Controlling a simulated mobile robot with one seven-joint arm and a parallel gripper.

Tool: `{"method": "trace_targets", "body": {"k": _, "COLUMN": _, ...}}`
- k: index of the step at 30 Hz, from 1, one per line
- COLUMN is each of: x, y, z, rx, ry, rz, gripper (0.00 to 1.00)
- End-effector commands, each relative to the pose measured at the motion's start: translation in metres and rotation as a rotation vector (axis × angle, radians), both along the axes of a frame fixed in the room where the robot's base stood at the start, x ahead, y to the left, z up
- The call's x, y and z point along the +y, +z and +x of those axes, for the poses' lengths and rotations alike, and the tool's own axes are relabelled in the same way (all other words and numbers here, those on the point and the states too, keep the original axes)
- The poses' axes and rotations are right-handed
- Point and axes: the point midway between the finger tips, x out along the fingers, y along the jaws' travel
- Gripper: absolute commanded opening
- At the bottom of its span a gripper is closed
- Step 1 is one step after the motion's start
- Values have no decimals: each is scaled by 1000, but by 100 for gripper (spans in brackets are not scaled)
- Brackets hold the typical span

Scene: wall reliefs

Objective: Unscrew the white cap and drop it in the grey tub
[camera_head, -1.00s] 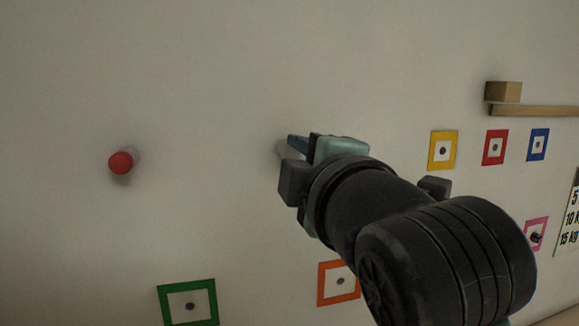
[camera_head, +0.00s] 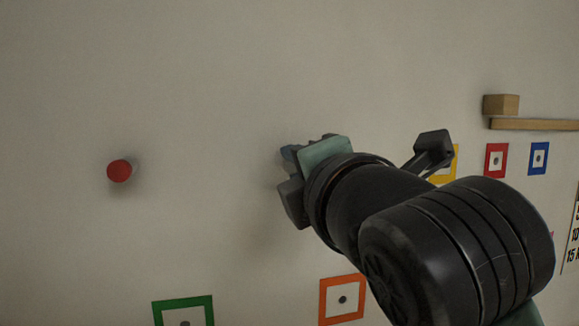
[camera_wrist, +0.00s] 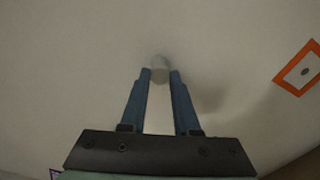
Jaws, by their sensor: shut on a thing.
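The white cap (camera_wrist: 160,73) is a small pale round piece at the wall, between my fingertips in the wrist view. My gripper (camera_wrist: 160,76) has its two blue fingers on either side of the cap and is shut on it. In the head view my gripper (camera_head: 284,158) is at the wall, right of the red cap, and its body hides most or all of the white cap there. I cannot tell how far the cap is unscrewed. No grey tub shows in either view.
A red round cap (camera_head: 119,171) sticks out of the wall at left. Green (camera_head: 183,305), orange (camera_head: 342,300), yellow, red (camera_head: 496,160) and blue (camera_head: 538,158) square frames are on the wall. A wooden ledge (camera_head: 540,125) with a block (camera_head: 500,104) is at upper right. Wall between red cap and gripper is bare.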

Motion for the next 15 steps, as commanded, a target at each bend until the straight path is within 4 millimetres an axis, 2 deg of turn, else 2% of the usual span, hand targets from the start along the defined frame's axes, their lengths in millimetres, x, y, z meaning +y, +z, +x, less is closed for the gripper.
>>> {"method": "trace_targets", "body": {"k": 3, "x": 0, "y": 0, "z": -1, "rx": -23, "ry": -1, "rz": -62, "gripper": 0}}
{"method": "trace_targets", "body": {"k": 9, "x": -1, "y": 0, "z": -1, "rx": -98, "ry": -3, "rz": -342, "gripper": 0}}
{"method": "trace_targets", "body": {"k": 15, "x": 0, "y": 2, "z": -1, "rx": -124, "ry": 0, "rz": -438, "gripper": 0}}
